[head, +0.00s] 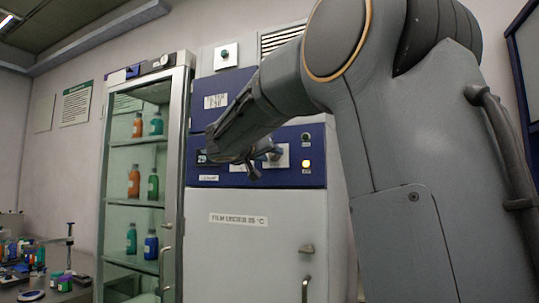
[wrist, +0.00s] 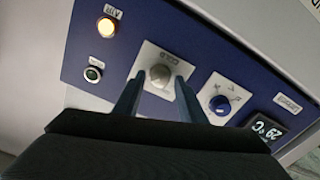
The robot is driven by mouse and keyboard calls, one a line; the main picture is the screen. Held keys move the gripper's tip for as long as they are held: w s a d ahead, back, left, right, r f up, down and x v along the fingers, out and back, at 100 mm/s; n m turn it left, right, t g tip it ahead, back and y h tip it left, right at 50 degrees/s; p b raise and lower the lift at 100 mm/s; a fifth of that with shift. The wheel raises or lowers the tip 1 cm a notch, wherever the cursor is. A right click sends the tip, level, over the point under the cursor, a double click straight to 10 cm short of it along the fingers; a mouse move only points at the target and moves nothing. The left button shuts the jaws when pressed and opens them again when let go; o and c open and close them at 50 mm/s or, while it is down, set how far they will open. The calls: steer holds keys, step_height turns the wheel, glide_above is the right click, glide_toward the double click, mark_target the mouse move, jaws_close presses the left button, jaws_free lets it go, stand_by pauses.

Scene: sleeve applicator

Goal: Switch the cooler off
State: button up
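The cabinet's blue control panel (head: 315,178) shows in the head view behind my gripper (head: 262,165). In the wrist view a silver round knob (wrist: 160,75) sits on a white plate (wrist: 149,57) whose label appears to read COLD. My gripper (wrist: 157,84) is open, with one finger on each side of this knob. A gap seems to show beside the knob; I cannot tell whether either finger touches it. An amber lamp (wrist: 107,27) is lit, and a darker round lamp or button (wrist: 93,74) is beside it. My gripper hides part of the panel.
A blue dial (wrist: 220,104) and a display reading about 29 °C (wrist: 267,130) are right of the fingers in the wrist view. In the head view, a glass-door cabinet (head: 178,130) with bottles stands left, and a cluttered bench (head: 75,290) is at lower left.

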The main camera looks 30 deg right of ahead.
steer(key=c, duration=0.8)
steer(key=shift+n+b, duration=0.4)
steer(key=shift+b, duration=0.3)
steer(key=n+b, duration=0.3)
steer(key=shift+w+f, duration=0.1)
steer(key=shift+f, duration=0.1)
steer(key=n+b, duration=0.2)
steer(key=n, duration=0.1)
steer(key=shift+r+n+b, duration=0.1)
steer(key=shift+n+b, duration=0.2)
steer(key=shift+b, duration=0.1)
steer(key=n+b, duration=0.1)
steer(key=n, duration=0.4)
steer(key=shift+n, duration=0.3)
steer(key=n, duration=0.4)
steer(key=shift+n+p, duration=0.4)
